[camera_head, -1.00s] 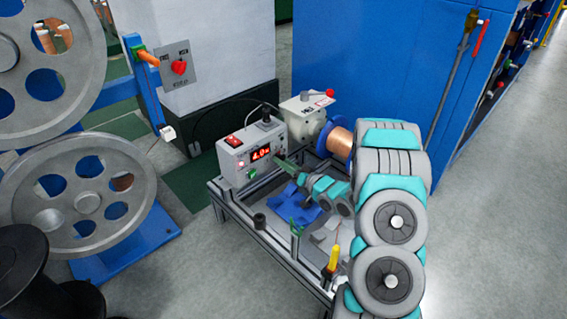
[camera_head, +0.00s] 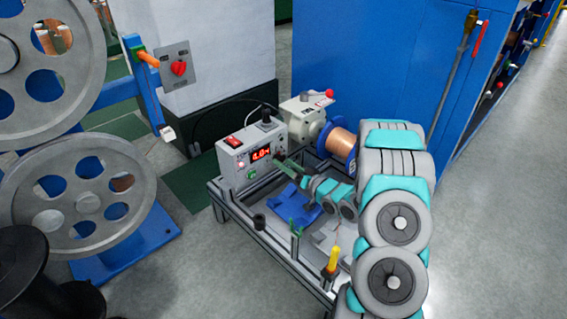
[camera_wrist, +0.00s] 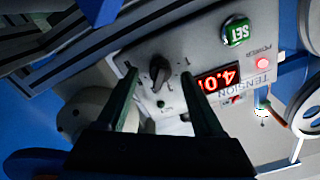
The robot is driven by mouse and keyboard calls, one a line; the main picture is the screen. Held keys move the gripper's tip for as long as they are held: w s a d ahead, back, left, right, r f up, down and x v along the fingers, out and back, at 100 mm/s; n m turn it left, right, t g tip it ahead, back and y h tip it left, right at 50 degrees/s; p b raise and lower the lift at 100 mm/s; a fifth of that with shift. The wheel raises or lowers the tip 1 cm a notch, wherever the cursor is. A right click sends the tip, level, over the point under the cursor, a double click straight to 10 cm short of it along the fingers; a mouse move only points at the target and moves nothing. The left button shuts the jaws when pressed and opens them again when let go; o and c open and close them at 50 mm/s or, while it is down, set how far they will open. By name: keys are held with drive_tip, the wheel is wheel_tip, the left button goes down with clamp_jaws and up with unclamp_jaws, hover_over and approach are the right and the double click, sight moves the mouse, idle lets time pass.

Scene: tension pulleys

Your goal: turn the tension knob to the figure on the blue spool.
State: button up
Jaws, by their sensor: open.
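The tension knob (camera_wrist: 159,68) is a small dark knob on the grey control box (camera_head: 241,150). Beside it, a red display (camera_wrist: 217,78) begins with 4.0; its last digit is unclear. My gripper (camera_wrist: 159,74) is open, with one dark green finger on each side of the knob. I cannot tell whether the fingers touch it. In the head view my gripper (camera_head: 286,164) points at the front of the box, and the knob is hard to make out. The blue spool (camera_head: 324,137), wound with copper wire, sits behind the arm. No figure on it is readable.
A yellow-handled tool (camera_head: 332,259) stands at the frame's front. A blue part (camera_head: 298,203) lies below the gripper. Large grey pulleys (camera_head: 80,195) stand left. The floor at right is clear.

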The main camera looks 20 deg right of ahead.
drive_tip(key=shift+p+v, duration=0.3)
drive_tip(key=shift+v, duration=2.9)
